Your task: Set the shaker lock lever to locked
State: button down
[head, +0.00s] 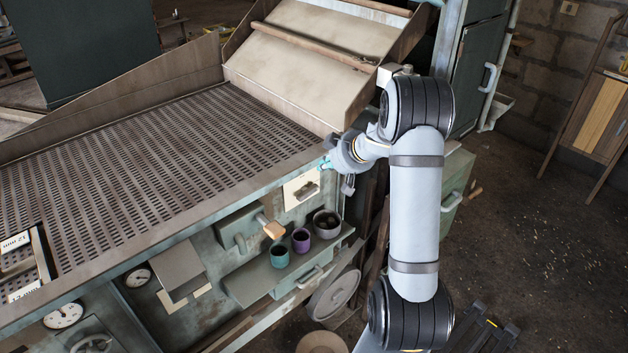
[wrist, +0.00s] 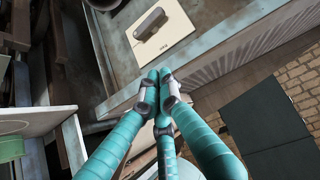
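A cream plate (head: 292,194) with a small grey lever (head: 309,190) is on the front panel of the machine, below the perforated deck. In the wrist view the plate (wrist: 173,42) is at the top, with the dark grey lever (wrist: 150,23) lying across it and a small label too blurred to read. I cannot tell from the label whether this is the shaker lock lever. My gripper (head: 327,163) is just right of and above the plate in the head view. In the wrist view its teal fingers (wrist: 160,90) meet at the tips, empty and apart from the lever.
Below, a shelf (head: 247,287) holds a teal cup (head: 279,256), a purple cup (head: 301,241) and a grey bowl (head: 327,223). The deck edge overhangs the panel.

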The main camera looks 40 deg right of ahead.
send_over(306, 191)
jog(key=s+d, duration=0.1)
jog(key=f, duration=0.6)
jog(key=shift+s+d+f, duration=0.15)
jog(key=shift+d+f, duration=0.05)
jog(key=shift+f, duration=0.2)
jog(key=f, duration=0.1)
jog(key=f+b, duration=0.1)
jog(key=shift+w+d+f, duration=0.2)
jog(key=shift+f, duration=0.1)
jog(key=shift+d+f, duration=0.1)
jog(key=shift+f, duration=0.65)
jog(key=shift+s+d+f+b, duration=0.15)
jog(key=shift+f+b, duration=0.2)
jog(key=shift+f, duration=0.15)
jog(key=shift+d+f, duration=0.15)
jog(key=shift+d, duration=0.3)
